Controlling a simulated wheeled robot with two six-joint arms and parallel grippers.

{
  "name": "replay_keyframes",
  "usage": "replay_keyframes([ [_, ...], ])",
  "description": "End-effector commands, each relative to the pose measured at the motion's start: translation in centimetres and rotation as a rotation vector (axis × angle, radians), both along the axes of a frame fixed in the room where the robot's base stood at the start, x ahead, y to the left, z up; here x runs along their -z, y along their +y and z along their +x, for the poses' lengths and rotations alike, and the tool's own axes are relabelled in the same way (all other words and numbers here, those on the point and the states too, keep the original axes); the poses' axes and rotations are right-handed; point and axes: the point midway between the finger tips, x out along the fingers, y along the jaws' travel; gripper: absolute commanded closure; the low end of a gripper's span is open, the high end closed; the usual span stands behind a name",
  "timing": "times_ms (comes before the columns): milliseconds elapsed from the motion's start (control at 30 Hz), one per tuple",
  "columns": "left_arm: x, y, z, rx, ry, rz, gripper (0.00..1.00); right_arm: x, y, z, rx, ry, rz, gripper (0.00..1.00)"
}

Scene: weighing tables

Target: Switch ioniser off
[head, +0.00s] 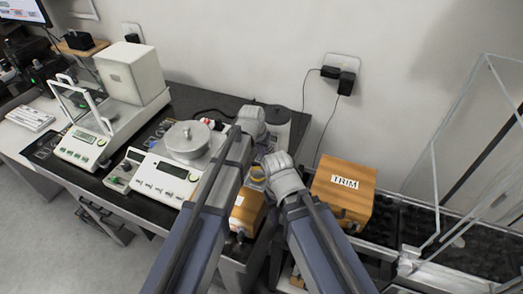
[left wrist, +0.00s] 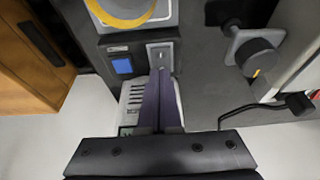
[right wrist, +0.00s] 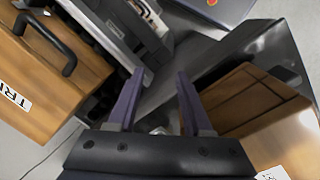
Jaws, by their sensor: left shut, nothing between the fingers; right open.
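The ioniser appears to be the dark grey unit in the left wrist view, with a yellow ring (left wrist: 122,22) on its upper part. Its front has a blue square button (left wrist: 122,66) and a light switch plate (left wrist: 160,50). My left gripper (left wrist: 161,74) is shut and empty, with its tips at the lower edge of the switch plate; contact cannot be told. My right gripper (right wrist: 155,80) is open and empty, above a grey surface edge.
A wooden TRIM box (head: 344,190) stands right of my arms; its black handle shows in the right wrist view (right wrist: 45,40). A balance (head: 165,173) stands left of my left arm. A clear-walled enclosure (head: 435,180) is at the far right.

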Motion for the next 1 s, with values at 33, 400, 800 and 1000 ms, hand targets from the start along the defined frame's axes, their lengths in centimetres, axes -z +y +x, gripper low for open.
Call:
replay_keyframes([
  [33, 0.2, 0.0, 0.1, 0.000, 0.000, 0.000, 1.00, 0.3, 0.0, 0.0, 0.000, 0.000, 0.000, 0.50],
  [400, 0.5, 0.0, 0.1, 0.000, 0.002, 0.001, 1.00, 0.5, 0.0, 0.0, 0.000, 0.000, 0.000, 0.50],
  [800, 0.5, 0.6, -1.5, 0.000, 0.006, 0.002, 1.00, 0.4, 0.0, 0.0, 0.000, 0.000, 0.000, 0.50],
  [1000, 0.4, 0.6, -1.4, 0.000, 0.003, 0.001, 1.00, 0.4, 0.0, 0.0, 0.000, 0.000, 0.000, 0.50],
])
